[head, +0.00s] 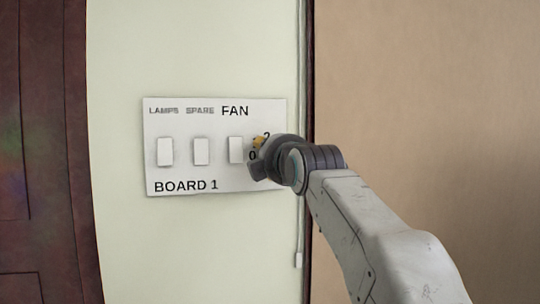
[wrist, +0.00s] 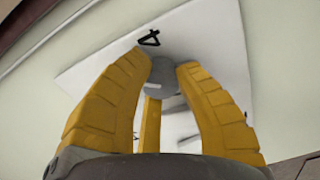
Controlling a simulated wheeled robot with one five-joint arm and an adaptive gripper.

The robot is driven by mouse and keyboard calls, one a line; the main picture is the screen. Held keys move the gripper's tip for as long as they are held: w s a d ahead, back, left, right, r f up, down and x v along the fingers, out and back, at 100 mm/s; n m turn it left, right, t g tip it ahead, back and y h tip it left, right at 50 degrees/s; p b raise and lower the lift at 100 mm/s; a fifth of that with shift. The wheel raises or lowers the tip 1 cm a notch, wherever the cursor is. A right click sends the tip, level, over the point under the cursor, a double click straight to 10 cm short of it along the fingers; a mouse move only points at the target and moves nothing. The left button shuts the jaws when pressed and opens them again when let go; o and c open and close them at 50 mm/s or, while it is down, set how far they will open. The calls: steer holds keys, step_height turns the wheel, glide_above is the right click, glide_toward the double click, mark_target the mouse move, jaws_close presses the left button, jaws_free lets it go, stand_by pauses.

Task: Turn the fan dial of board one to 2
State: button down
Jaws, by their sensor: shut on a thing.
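Board one (head: 180,184) is a white panel on the pale wall, labelled LAMPS, SPARE and FAN along its top and BOARD 1 below. The fan dial is mostly hidden behind my gripper in the head view; the marks 0 and 2 show at its left and top. In the wrist view the grey round dial (wrist: 160,76) has a white pointer line and sits between my yellow fingers, with a 4 on the board above it. My gripper (wrist: 164,70) is shut on the dial. It also shows at the board's right side in the head view (head: 258,143).
White rocker switches stand left of the dial: one under LAMPS (head: 165,152), one under SPARE (head: 201,151) and one beside my gripper (head: 236,149). A dark door (head: 45,150) is at the left. A cable runs down the wall right of the board.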

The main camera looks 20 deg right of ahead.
steer(key=n, duration=0.5)
steer(key=shift+a, duration=0.1)
steer(key=shift+n, duration=0.7)
steer(key=shift+f, duration=0.25)
steer(key=c, duration=0.9)
jaws_free()
steer(key=shift+c, duration=0.2)
steer(key=s, duration=1.2)
